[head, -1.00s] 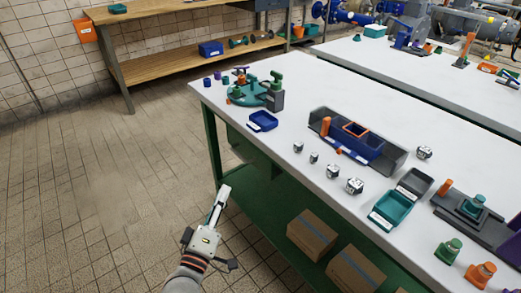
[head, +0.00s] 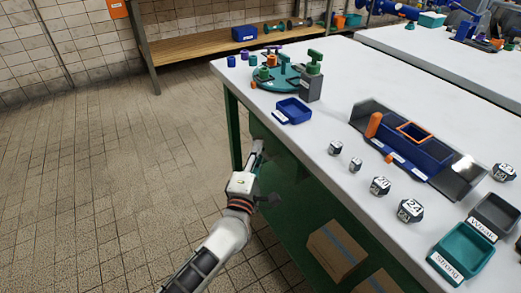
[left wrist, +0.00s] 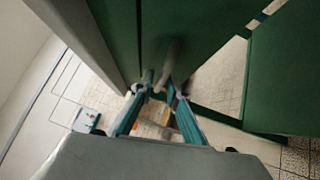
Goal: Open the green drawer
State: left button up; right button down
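The green drawer front (head: 285,178) is under the near side of the white-topped table, partly hidden by my left arm. In the left wrist view, a dark green panel (left wrist: 200,35) carries a grey bar handle (left wrist: 174,52). My left gripper (head: 258,150) is at this green front. In the left wrist view its two teal fingers (left wrist: 160,88) converge at the near end of the handle, with the bar between or just beyond the tips. Whether they press on it cannot be told. My right gripper is in neither view.
The white tabletop (head: 340,110) above holds a teal round fixture (head: 270,82), blue trays, a grey channel and several numbered blocks. Cardboard boxes (head: 330,255) sit on the green lower shelf. The tiled floor (head: 110,170) to the left is clear.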

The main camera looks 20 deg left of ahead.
pick_arm(q)
jog(key=shift+w, duration=0.5)
grip_shut()
jog(key=shift+s+a+r, duration=0.1)
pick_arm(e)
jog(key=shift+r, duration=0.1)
